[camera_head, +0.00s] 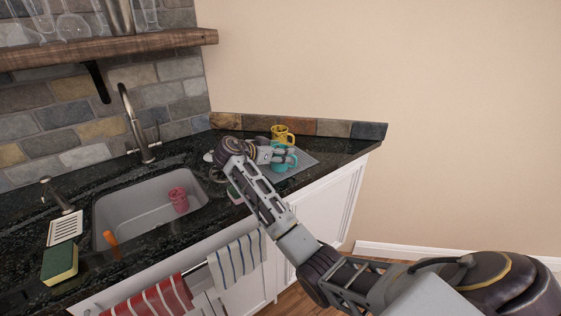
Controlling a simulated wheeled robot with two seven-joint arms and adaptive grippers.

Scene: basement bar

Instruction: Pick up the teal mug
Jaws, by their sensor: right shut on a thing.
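The teal mug (281,162) stands on a grey mat (303,161) near the right end of the dark counter. My right arm reaches in from the lower right, and my right gripper (283,154) is at the mug, shut on it. The fingers and wrist hide part of the mug. I cannot tell whether the mug is lifted off the mat. My left gripper is not in view.
A yellow mug (282,134) stands just behind the teal mug. A pink cup (179,200) is in the sink (140,212). A sponge (60,263) lies at front left. A wooden shelf (120,45) with glassware hangs above. A low stone backsplash (335,128) edges the counter.

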